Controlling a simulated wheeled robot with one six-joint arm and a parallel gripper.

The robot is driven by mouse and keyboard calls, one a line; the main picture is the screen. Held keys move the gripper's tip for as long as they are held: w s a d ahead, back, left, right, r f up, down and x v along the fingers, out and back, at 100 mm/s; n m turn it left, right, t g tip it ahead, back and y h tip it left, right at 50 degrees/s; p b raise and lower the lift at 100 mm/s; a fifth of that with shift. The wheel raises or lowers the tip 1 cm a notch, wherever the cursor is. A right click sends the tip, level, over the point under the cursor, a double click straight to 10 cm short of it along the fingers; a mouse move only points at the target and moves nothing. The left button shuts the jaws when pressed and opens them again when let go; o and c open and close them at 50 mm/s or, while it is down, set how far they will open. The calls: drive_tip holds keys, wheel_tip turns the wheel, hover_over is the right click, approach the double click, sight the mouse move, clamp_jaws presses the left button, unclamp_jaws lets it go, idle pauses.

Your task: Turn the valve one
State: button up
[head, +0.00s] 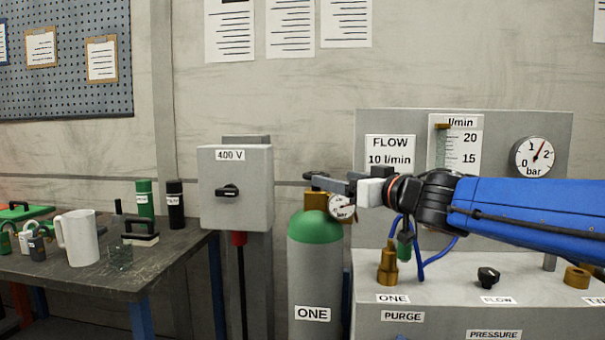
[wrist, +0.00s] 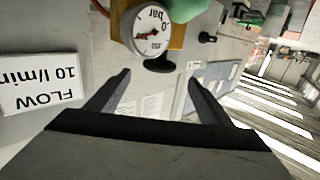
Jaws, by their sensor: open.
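The cylinder labelled ONE (head: 315,268) stands in the middle of the head view, grey with a green shoulder. Its brass valve body (head: 316,200) carries a round gauge (head: 341,207). My gripper (head: 328,182) reaches in from the right at the valve's top and partly covers it. The wrist view is upside down; there the gauge (wrist: 148,30), the brass body (wrist: 188,12) and the dark valve knob (wrist: 160,64) show. My gripper (wrist: 158,76) is open, its fingertips either side of the knob in the picture. I cannot tell whether they touch it.
A grey 400 V switch box (head: 235,187) stands left of the cylinder. A panel on the right has a FLOW sign (head: 390,150) and a bar gauge (head: 534,158). The bench below has a brass fitting (head: 388,267) and black knob (head: 488,277). A cluttered table (head: 130,277) stands left.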

drive_tip(key=x, duration=1.3)
drive_tip(key=shift+w, duration=0.4)
drive_tip(key=shift+a, duration=0.15)
drive_tip(key=c, duration=1.1)
drive_tip(key=shift+r+n+g+y, duration=0.1)
drive_tip(key=shift+n+g+y, duration=0.2)
drive_tip(key=shift+n+y, duration=0.15)
drive_tip(key=n+g+y, duration=0.1)
drive_tip(key=g, duration=0.1)
drive_tip(key=s+n+g+y, duration=0.1)
drive_tip(key=n+g+y, duration=0.1)
drive_tip(key=a+n+g+y, duration=0.1)
drive_tip(key=g, duration=0.1)
drive_tip(key=shift+s+a+n, duration=0.1)
drive_tip(key=shift+s+n, duration=0.2)
drive_tip(key=shift+n, duration=0.05)
drive_tip(key=o, duration=1.1)
